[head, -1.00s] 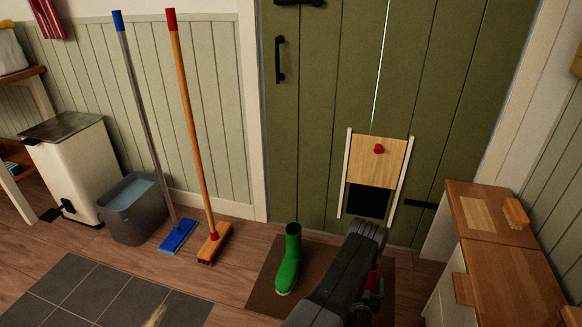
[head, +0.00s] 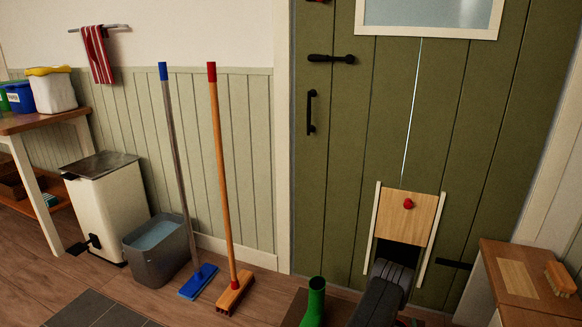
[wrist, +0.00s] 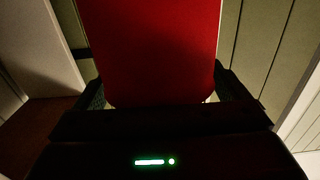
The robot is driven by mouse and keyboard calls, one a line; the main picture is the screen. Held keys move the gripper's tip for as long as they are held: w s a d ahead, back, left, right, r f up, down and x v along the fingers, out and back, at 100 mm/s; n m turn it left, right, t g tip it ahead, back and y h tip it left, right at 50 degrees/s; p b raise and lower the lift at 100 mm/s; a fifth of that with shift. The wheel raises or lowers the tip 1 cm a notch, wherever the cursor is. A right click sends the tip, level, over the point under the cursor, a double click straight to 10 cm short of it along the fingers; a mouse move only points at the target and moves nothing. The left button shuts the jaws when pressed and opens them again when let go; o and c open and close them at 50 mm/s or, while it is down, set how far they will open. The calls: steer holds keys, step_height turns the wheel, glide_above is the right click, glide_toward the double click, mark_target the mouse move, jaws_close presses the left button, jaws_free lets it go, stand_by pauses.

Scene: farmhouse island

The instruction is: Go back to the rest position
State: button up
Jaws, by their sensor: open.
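My gripper (wrist: 162,92) is open in the wrist view, with one dark finger at each side. A large red object (wrist: 152,45) with a rounded lower end fills the space between and beyond the fingers. I cannot tell what it is or whether the fingers touch it.
A green boot (head: 314,303) stands left of my arm. The green door (head: 335,190) has a wooden flap (head: 412,222) with a red knob, raised above a dark opening. A wooden cabinet (head: 510,262) is at right. Broom (head: 222,190), mop (head: 177,150), bucket (head: 158,250) and bin (head: 108,215) stand left.

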steer(key=shift+f, duration=0.55)
steer(key=f+p+v, duration=0.2)
steer(key=v, duration=1)
steer(key=f+b+x, duration=0.1)
steer(key=b+x, duration=0.3)
steer(key=x, duration=0.8)
step_height(320, 180, up, 11)
steer(key=p, duration=0.4)
steer(key=shift+p, duration=0.4)
steer(key=w+a+n+y, duration=0.3)
steer(key=w+a+y, duration=0.15)
steer(key=a, duration=0.95)
steer(key=w+a+n+y+b, duration=0.1)
steer(key=w+a+n+y, duration=0.3)
steer(key=a, duration=0.9)
steer(key=w+a+n+y, duration=0.25)
steer(key=a+y, duration=0.35)
steer(key=a, duration=0.8)
steer(key=s+a+n+g+y, duration=0.2)
steer(key=s+a+y, duration=0.1)
steer(key=a, duration=0.8)
steer(key=s+a+n+g+y, duration=0.2)
steer(key=s+a+n+y, duration=0.1)
steer(key=a, duration=0.9)
steer(key=shift+s+a+f+g+b, duration=0.15)
steer(key=shift+s+f+g+b, duration=0.15)
steer(key=shift+f+g+b, duration=0.1)
